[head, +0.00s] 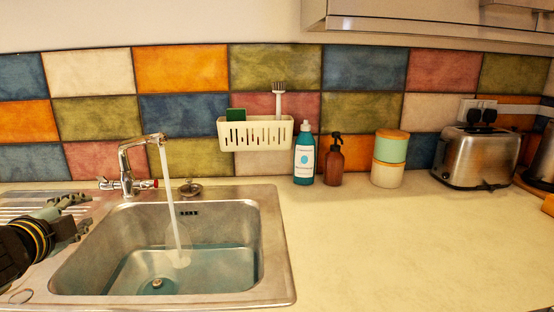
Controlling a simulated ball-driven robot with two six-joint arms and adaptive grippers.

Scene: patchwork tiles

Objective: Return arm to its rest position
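My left gripper (82,213) comes in from the left edge, over the drainboard and beside the left rim of the sink. Its fingers are spread apart and I see nothing between them. My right gripper and arm are not in view.
Water runs from the tap (126,168) into the metal sink (272,240), where some water stands. A teal bottle (304,158), a brown pump bottle (334,162), stacked canisters (389,160) and a toaster (478,157) line the wall. The counter (400,245) right of the sink is clear.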

